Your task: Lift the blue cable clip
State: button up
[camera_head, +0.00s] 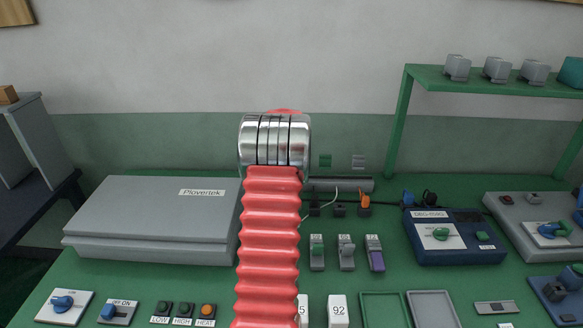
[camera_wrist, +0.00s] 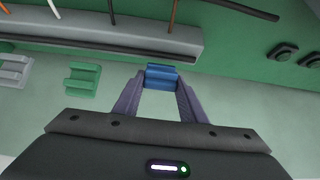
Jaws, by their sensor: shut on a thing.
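The blue cable clip (camera_wrist: 161,76) is a small blue block between the two purple fingers of my gripper (camera_wrist: 160,86) in the wrist view. The fingers are shut on its left and right sides. The clip is beside the grey trunking (camera_wrist: 110,38). I cannot tell whether it touches the surface behind it. In the head view my red arm and its metal end hide both the clip and the gripper fingers.
A green clip (camera_wrist: 82,79) and a grey clip (camera_wrist: 14,70) are left of the blue one; the head view shows the green (camera_head: 325,161) and grey (camera_head: 358,161) clips too. A large grey case (camera_head: 150,215) and a blue device (camera_head: 455,240) flank my arm.

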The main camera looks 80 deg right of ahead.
jog(key=shift+d+r+g+y, duration=0.15)
jog(key=shift+d+r+y, duration=0.1)
jog(key=shift+d+y, duration=0.35)
jog(key=shift+d+r+g+y, duration=0.2)
jog(key=shift+d+y, duration=0.15)
jog(key=shift+y, duration=0.45)
jog(key=shift+w+d+y, duration=0.1)
jog(key=shift+d+y, duration=0.1)
jog(key=shift+y, duration=0.2)
jog(key=shift+r+y, duration=0.15)
jog(key=shift+y, duration=0.35)
jog(key=o, duration=1.1)
jog(key=shift+w, duration=0.1)
jog(key=shift+c, duration=0.2)
jog(key=w+v, duration=0.1)
jog(key=v, duration=1.2)
jog(key=shift+s+r, duration=0.3)
jog(key=shift+s, duration=0.05)
jog(key=shift+a, duration=0.1)
jog(key=shift+c, duration=0.3)
